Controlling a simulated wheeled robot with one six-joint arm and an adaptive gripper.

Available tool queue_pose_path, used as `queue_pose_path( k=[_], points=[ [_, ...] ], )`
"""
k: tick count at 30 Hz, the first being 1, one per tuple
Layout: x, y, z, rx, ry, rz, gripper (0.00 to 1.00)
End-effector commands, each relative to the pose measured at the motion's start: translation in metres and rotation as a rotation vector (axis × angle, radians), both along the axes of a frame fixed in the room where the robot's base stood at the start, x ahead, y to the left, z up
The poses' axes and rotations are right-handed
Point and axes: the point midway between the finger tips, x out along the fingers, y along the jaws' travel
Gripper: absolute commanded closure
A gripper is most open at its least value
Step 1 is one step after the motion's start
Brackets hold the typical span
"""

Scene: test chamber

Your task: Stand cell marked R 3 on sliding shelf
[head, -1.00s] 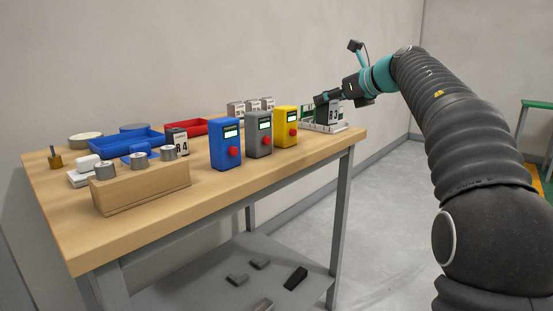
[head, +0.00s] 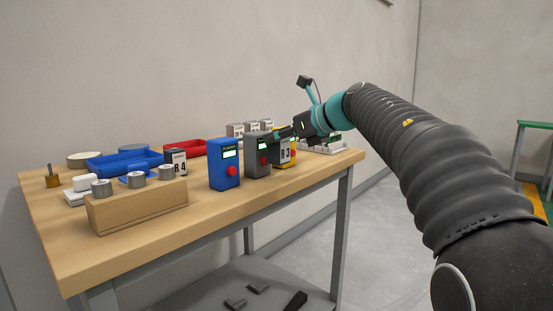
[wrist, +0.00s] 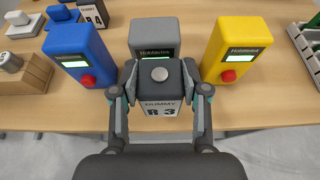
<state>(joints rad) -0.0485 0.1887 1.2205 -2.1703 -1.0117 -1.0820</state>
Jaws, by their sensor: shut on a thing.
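The cell marked R 3 (head: 286,152), dark with a white label, is held upright in my gripper (head: 284,133). In the wrist view my gripper (wrist: 160,78) has its fingers on both sides of the cell (wrist: 160,108), whose label reads DUMMY R 3. The cell is in front of the grey box (wrist: 156,38) and the yellow box (head: 292,160); I cannot tell its exact height above the tabletop. A similar cell marked R 4 (head: 176,161) stands on the table at left. No part is clearly recognisable as the sliding shelf.
The blue box (head: 224,165) stands left of the grey one. A wooden block with metal cylinders (head: 135,207), blue tray (head: 105,165) and red tray (head: 190,148) fill the left. A white-green rack (head: 325,145) is at the right end. A grey lower shelf (head: 205,295) holds dark pieces.

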Motion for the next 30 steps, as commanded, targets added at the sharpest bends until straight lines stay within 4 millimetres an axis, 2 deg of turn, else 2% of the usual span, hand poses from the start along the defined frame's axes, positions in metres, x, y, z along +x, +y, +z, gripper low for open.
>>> queue_pose_path(
  k=[5,14,25,26,28,29,30],
  points=[
    [-0.002,0.006,-0.006,0.001,-0.001,-0.001,0.93],
    [-0.002,0.006,-0.042,0.001,0.001,-0.002,0.93],
    [-0.002,0.006,-0.046,0.001,-0.001,-0.001,0.93],
    [-0.002,0.006,-0.047,0.001,-0.001,-0.001,0.52],
    [-0.002,0.006,-0.046,0.001,-0.001,-0.001,0.35],
    [-0.002,0.006,-0.046,0.001,-0.001,-0.001,0.3],
    [-0.002,0.006,-0.046,0.001,-0.001,-0.001,0.3]
  ],
)
